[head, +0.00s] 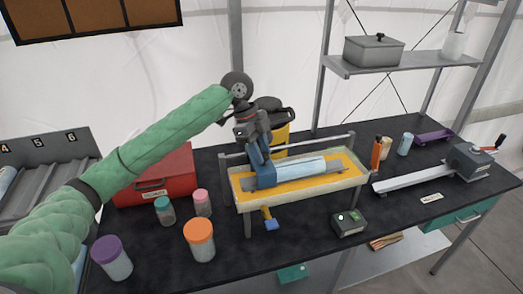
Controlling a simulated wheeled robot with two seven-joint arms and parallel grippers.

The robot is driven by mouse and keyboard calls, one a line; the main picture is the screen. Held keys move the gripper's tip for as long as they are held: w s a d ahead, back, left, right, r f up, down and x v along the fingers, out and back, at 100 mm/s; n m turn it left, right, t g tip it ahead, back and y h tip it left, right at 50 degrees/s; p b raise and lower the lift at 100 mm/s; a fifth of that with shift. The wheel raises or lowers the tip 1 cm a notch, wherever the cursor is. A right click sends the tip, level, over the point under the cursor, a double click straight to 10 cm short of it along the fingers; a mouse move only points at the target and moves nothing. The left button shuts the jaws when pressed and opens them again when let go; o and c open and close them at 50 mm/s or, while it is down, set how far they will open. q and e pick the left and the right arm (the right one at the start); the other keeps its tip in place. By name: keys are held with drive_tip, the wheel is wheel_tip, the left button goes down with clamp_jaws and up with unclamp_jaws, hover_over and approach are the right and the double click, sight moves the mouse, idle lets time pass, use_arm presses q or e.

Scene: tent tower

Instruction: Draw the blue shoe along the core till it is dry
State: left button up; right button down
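The blue shoe (264,177) stands at the left end of the pale core (300,168). Its upright part rises, slightly tilted, to my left gripper (257,148). That gripper comes down from above and appears shut on the upper part of the shoe; the fingertips are small and partly merged with it. The core lies lengthwise in a cream-rimmed tray (300,203) with an orange-yellow inside. I cannot tell whether the core's surface is wet. My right gripper is not in view.
A small dark box (348,223) sits before the tray. Jars with purple (106,250), orange (198,231), teal and pink lids stand to the left, near a red toolbox (165,178). A grey long-armed device (425,178) is at the right. A rail runs behind the tray.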

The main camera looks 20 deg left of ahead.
use_arm(q)
clamp_jaws()
drive_tip(key=shift+s+a, duration=0.2)
drive_tip(key=shift+a, duration=0.15)
drive_tip(key=shift+s+a+r+p, duration=0.1)
drive_tip(key=shift+s+a+p, duration=0.1)
drive_tip(key=shift+a+p, duration=0.1)
drive_tip(key=shift+o, duration=2.4)
unclamp_jaws()
drive_tip(key=o, duration=0.4)
drive_tip(key=shift+s+a, duration=0.1)
drive_tip(key=shift+c, duration=0.2)
drive_tip(key=shift+o, duration=0.4)
drive_tip(key=shift+s+a, duration=0.1)
drive_tip(key=shift+a, duration=0.05)
drive_tip(key=shift+r, duration=0.15)
drive_tip(key=b+v, duration=0.3)
drive_tip(key=v, duration=0.4)
drive_tip(key=shift+r, duration=0.2)
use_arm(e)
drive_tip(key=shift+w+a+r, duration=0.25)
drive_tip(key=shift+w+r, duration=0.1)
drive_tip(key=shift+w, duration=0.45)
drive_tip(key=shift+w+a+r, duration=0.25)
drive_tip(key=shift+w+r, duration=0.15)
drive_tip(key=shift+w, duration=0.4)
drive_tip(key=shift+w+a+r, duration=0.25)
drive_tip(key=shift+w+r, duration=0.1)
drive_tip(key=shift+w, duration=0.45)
